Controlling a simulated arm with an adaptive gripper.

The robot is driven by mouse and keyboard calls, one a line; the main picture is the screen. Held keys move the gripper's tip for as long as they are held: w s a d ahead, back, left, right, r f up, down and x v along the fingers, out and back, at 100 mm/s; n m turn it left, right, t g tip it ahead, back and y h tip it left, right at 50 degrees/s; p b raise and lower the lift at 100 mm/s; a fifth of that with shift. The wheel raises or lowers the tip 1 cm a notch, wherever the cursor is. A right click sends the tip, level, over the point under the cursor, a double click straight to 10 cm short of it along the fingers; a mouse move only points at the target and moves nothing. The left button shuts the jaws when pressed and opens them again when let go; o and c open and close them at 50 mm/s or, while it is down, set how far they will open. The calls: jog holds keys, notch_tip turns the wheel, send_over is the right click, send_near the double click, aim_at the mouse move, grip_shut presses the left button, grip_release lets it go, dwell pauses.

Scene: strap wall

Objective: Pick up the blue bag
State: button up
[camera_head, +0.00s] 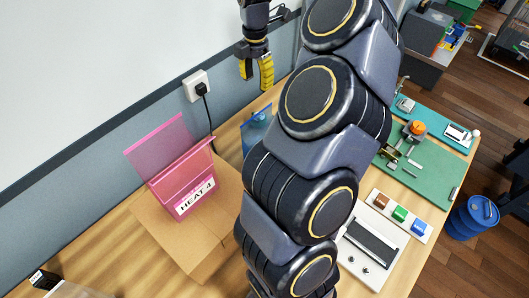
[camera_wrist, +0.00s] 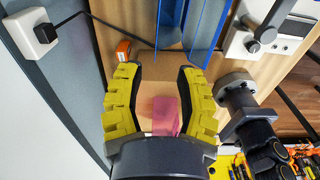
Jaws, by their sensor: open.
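The blue bag (camera_head: 257,130) stands on the wooden table near the wall, mostly hidden behind my arm in the head view. In the wrist view its blue panels (camera_wrist: 204,28) show at the top, beyond the fingertips and slightly right. My gripper (camera_head: 257,80) has yellow fingers and hangs above and apart from the bag, near the wall. In the wrist view the gripper (camera_wrist: 158,74) has its fingers spread wide with nothing held between them.
A pink bag (camera_head: 185,170) labelled "HEAT 4" stands on brown cardboard (camera_head: 168,222) left of the blue bag. A plugged socket (camera_head: 197,87) with a black cable is on the wall. A white device (camera_head: 372,243), coloured blocks (camera_head: 400,214) and green mat (camera_head: 433,170) lie right of my arm.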

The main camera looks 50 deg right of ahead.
aim_at(257, 123)
notch_tip(257, 123, down, 14)
jog(key=shift+w+f, duration=0.1)
jog(key=shift+f, duration=0.15)
jog(key=shift+d, duration=0.1)
grip_shut()
